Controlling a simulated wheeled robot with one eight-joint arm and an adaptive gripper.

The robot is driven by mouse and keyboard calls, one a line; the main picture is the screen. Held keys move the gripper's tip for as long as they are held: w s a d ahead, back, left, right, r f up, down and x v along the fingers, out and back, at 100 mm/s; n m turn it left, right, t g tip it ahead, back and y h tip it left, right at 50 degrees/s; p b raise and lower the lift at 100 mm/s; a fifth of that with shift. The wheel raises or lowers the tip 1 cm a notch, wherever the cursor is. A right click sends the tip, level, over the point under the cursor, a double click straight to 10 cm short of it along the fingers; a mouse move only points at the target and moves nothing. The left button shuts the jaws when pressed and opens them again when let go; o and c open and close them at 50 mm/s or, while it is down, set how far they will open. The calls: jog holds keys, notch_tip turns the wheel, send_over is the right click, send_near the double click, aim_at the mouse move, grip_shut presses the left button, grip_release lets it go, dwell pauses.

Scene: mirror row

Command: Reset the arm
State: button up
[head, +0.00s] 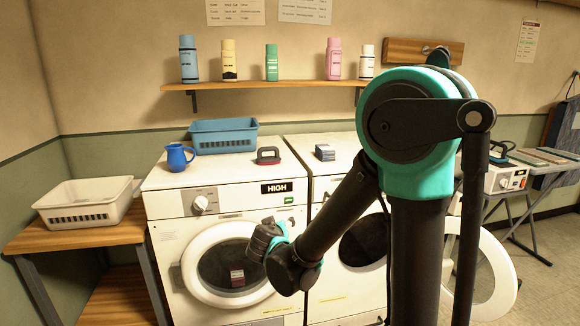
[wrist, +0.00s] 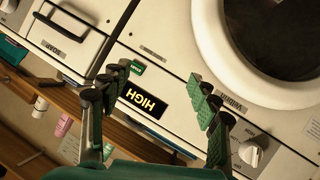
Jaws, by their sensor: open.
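My arm rises on the right of the head view and bends down to the left. My gripper shows in the wrist view (wrist: 158,84) with its two fingers spread apart and nothing between them. In the head view the wrist end hangs in front of the left washer (head: 172,228), beside its round door; the fingertips are hard to make out there. In the wrist view the black HIGH label (wrist: 145,101) and a small green label (wrist: 138,68) lie beyond the gap between the fingers. I cannot tell whether the gripper touches the washer.
A blue basket (head: 225,138), blue jug (head: 177,158) and red-and-black iron-shaped object (head: 268,156) stand on the washer. A white basket (head: 85,204) sits on the wooden bench at left. Several bottles line the wall shelf (head: 265,84). The right machine's door (head: 492,275) stands open.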

jog(key=s+d+f+m+g+h, duration=0.1)
jog(key=s+d+f+g+h, duration=0.15)
jog(key=d, duration=0.85)
jog(key=s+d+f+m+g+y, duration=0.1)
jog(key=s+d+f+g+y, duration=0.1)
jog(key=s+d, duration=0.4)
jog(key=s+d+f+m+g+y, duration=0.1)
jog(key=s+d+f+g, duration=0.3)
jog(key=s, duration=0.9)
notch_tip(320, 180, down, 3)
jog(key=d, duration=0.2)
jog(key=shift+s+d+r+g+y, duration=0.15)
jog(key=shift+s+d+g+y, duration=0.15)
jog(key=shift+g+y, duration=0.05)
jog(key=shift+c, duration=0.4)
